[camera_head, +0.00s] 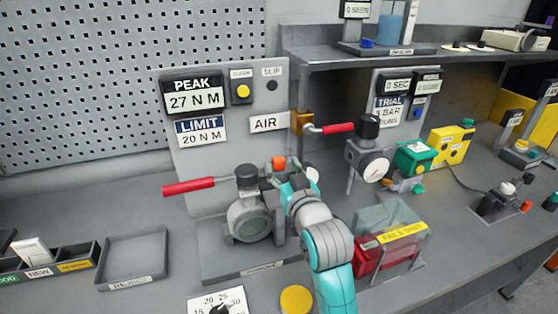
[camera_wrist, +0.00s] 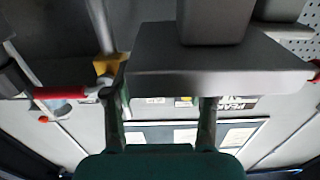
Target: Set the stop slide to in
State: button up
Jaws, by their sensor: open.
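The valve unit (camera_head: 250,218) stands on a grey base plate, with a red lever (camera_head: 188,187) pointing left. An orange part (camera_head: 279,162) shows at the top behind it. I cannot make out a part marked as the stop slide; my arm covers the unit's right side. In the head view my gripper is mostly hidden behind my wrist, at the right of the unit. In the wrist view my gripper (camera_wrist: 160,98) is open, its two dark fingers apart. A large grey block (camera_wrist: 215,65) lies across the fingertips; I cannot tell whether they touch it.
An upright panel (camera_head: 215,150) with PEAK and LIMIT displays stands behind the unit. Right of it are an air valve with a red handle (camera_head: 339,129), a round gauge (camera_head: 374,168) and a clear-covered red box (camera_head: 385,250). A grey tray (camera_head: 135,242) lies at the left.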

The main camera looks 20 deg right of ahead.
aim_at(280, 164)
jog(key=shift+w, duration=1.8)
jog(key=shift+a, duration=0.1)
grip_shut()
